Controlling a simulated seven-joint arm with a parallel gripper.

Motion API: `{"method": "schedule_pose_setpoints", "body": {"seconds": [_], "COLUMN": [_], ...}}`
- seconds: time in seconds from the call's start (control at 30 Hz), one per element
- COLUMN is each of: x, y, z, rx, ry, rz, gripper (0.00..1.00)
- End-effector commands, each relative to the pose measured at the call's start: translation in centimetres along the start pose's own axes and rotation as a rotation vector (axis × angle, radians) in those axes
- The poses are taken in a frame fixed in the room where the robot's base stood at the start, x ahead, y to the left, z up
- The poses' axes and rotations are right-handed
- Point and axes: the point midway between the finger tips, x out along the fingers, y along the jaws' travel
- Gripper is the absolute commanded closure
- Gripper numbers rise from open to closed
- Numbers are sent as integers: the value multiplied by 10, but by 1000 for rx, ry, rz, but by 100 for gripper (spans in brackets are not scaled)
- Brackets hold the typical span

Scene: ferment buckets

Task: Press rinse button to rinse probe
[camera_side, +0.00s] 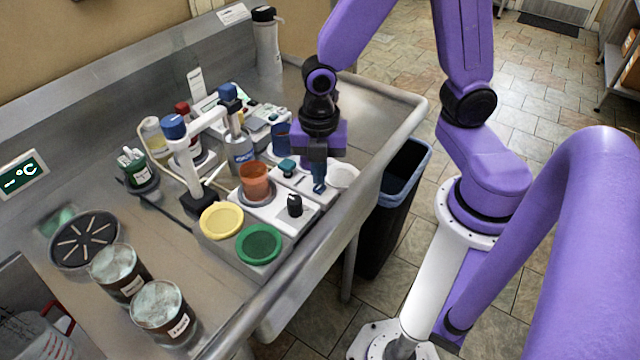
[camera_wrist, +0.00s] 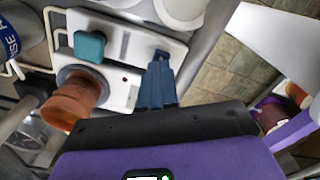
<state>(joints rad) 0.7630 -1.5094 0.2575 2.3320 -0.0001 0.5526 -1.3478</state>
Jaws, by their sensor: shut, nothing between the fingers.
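My gripper (camera_side: 319,190) is shut and empty, its blue fingers pointing down at the right end of a white panel (camera_side: 262,212). In the wrist view the fingertips (camera_wrist: 160,56) are over the panel's upper right, by a dark spot; I cannot tell whether they touch. A teal square button (camera_side: 287,166) stands on the panel left of the fingers; it also shows in the wrist view (camera_wrist: 90,46). I cannot read a rinse label on it. A white stand arm (camera_side: 205,118) with a blue-capped holder is left of the panel; the probe tip is not clearly visible.
An orange cup (camera_side: 254,184) sits on the panel beside a black knob (camera_side: 294,205). A yellow disc (camera_side: 221,221) and a green disc (camera_side: 259,244) lie in front. A labelled bottle (camera_side: 240,152) stands behind. A bin (camera_side: 395,200) is beyond the table edge.

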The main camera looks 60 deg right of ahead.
Motion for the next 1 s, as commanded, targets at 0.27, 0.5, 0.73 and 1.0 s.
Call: {"method": "schedule_pose_setpoints", "body": {"seconds": [0.27,0.5,0.73,1.0], "x": [-20,-36,-41,-41], "y": [1,1,0,0], "z": [0,0,0,0], "rx": [0,-1,0,0], "ry": [1,1,0,0], "rz": [4,3,1,0], "gripper": [100,100,100,100]}}
